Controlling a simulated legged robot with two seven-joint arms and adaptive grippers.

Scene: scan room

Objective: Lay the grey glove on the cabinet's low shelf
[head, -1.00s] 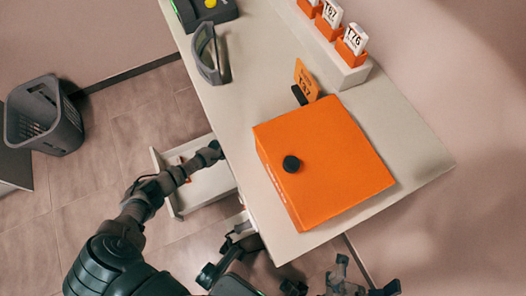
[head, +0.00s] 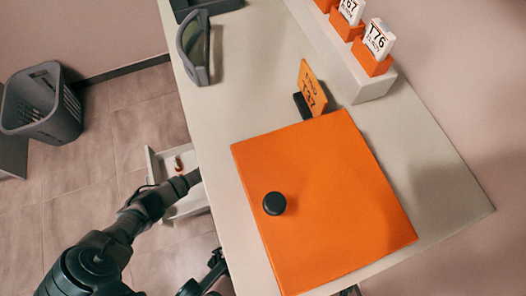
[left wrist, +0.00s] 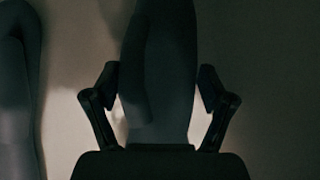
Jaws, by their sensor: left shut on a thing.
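In the left wrist view my left gripper (left wrist: 160,95) is shut on a dark grey, smooth, long thing, which I take to be the grey glove (left wrist: 163,60). It stands up between the two fingers and runs out of the top of the picture. Another dark grey shape shows at the left edge there; I cannot tell what it is. In the head view my left arm reaches over an open white drawer (head: 155,164) to the table's edge, which hides the gripper and glove. I cannot make out the cabinet's low shelf.
An orange box (head: 330,190) with a black knob (head: 274,203) stands on the pale table (head: 232,105). An orange tag (head: 312,86), a dark-framed object (head: 194,48) and labelled holders (head: 372,55) stand farther back. A grey basket (head: 42,105) is on the floor, left.

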